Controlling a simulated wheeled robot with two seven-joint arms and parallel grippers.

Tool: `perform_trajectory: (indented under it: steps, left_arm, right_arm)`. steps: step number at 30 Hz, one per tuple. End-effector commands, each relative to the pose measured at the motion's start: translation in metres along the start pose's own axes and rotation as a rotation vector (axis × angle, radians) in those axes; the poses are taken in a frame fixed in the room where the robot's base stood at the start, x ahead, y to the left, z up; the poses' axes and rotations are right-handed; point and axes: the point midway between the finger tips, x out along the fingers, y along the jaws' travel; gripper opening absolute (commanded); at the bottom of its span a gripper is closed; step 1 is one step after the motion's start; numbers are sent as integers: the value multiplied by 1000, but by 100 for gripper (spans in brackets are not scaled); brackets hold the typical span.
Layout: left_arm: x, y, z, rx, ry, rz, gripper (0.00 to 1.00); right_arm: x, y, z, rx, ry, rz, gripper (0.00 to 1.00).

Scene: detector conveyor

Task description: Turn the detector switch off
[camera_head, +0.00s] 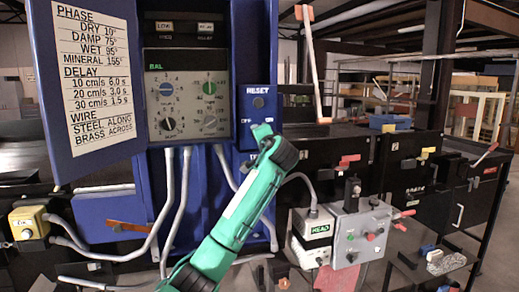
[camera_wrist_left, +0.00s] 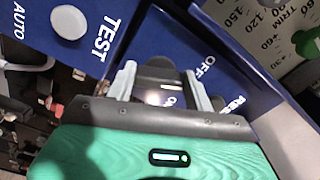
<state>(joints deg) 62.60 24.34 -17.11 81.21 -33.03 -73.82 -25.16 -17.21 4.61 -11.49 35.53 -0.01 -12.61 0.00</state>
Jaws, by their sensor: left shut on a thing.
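The blue detector cabinet (camera_head: 217,203) stands at left centre with its door open. Its switch panel shows a RESET button (camera_head: 258,102) above OFF and ON labels. My left gripper (camera_head: 262,131), on a green arm, is at the panel just below these labels and covers the switch in the head view. In the left wrist view my left gripper (camera_wrist_left: 160,82) has its two grey fingers on either side of the dark switch knob (camera_wrist_left: 155,70), shut on it. The OFF label (camera_wrist_left: 205,66) shows just beside the fingers. The knob's exact angle is hard to tell. My right gripper is not in view.
The open door (camera_head: 96,75) with a settings chart is left of the dial panel (camera_head: 187,92). Grey cables hang below it. A grey control box (camera_head: 360,230) and a HEAD box (camera_head: 313,235) stand right of my arm. A yellow box (camera_head: 28,222) is at far left.

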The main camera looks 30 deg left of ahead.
Motion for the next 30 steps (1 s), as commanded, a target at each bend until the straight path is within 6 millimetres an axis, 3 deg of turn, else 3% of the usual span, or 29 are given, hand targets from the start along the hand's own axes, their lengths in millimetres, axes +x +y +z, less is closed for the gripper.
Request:
perform_trajectory:
  steps: [1, 12, 30]
  left_arm:
    - [0, 9, 2, -42, -1, 7, 30]
    - [0, 8, 0, -292, -2, 7, 30]
    - [0, 6, 0, -393, -4, 6, 30]
  right_arm:
    - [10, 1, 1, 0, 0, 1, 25]
    - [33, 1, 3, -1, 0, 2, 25]
    - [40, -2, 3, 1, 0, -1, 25]
